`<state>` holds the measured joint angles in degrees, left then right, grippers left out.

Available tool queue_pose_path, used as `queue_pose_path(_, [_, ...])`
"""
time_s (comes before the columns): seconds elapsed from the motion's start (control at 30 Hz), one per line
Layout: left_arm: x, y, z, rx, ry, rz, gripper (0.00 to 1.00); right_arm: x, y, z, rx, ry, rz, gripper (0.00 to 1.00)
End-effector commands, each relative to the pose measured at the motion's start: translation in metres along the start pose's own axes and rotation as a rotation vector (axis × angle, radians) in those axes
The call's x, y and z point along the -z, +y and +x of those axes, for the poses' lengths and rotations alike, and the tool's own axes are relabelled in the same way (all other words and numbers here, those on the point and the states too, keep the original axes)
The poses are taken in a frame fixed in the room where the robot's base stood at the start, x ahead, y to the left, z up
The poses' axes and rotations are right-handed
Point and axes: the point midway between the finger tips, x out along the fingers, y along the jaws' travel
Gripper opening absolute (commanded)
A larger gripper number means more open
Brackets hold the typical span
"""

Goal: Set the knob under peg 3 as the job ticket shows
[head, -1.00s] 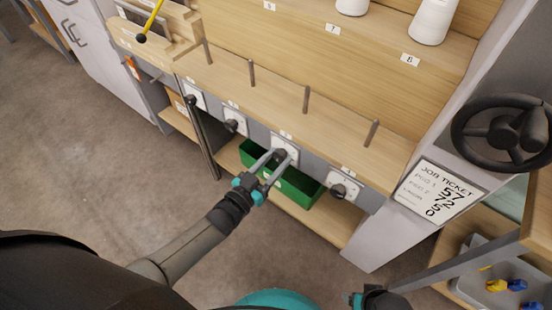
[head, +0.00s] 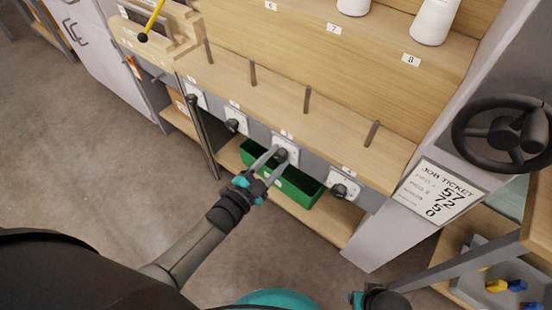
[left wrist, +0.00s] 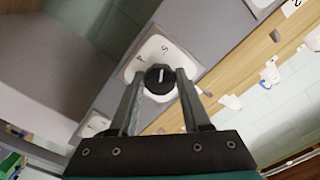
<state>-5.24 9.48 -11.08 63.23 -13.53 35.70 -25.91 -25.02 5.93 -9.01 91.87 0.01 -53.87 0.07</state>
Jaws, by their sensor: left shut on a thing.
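The knob under peg 3 (head: 281,155) is round and black on a white dial plate on the rail front. In the left wrist view the knob (left wrist: 160,78) shows a white pointer line, and the plate (left wrist: 152,50) carries small letters. My left gripper (head: 276,160) is shut on this knob, one finger on each side. Peg 3 (head: 306,98) stands upright on the wooden ledge above. The job ticket (head: 440,192) hangs at the right with large figures; its small labels are hard to read. Part of my right arm shows at the bottom, its fingers hidden.
Other knobs sit on the same rail, to the left (head: 234,125) and right (head: 342,191). A green bin (head: 300,190) stands on the shelf below. A black handwheel (head: 505,132) is at the right. White cones (head: 433,22) stand on the upper shelf. The floor at left is clear.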

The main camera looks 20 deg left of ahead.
Motion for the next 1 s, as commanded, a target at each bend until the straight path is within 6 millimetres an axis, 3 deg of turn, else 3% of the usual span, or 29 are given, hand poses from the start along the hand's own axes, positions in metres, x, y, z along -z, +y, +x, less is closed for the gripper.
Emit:
queue_pose_path(0.7, [0.0003,0.0002,-0.0001,-0.001,0.001,0.079,0.0,-0.0059,-0.0008,-0.002,0.001,-0.007,0.0,0.75])
queue_pose_path(0.73, [0.0003,0.0002,-0.0001,-0.001,0.001,0.078,0.5,-0.0058,-0.0008,-0.0019,0.001,-0.007,0.0,0.75])
queue_pose_path(1.0, [0.0002,0.0,-0.0001,0.0,0.0,0.076,0.78,-0.0019,0.0001,-0.002,0.0,0.0,0.0,0.75])
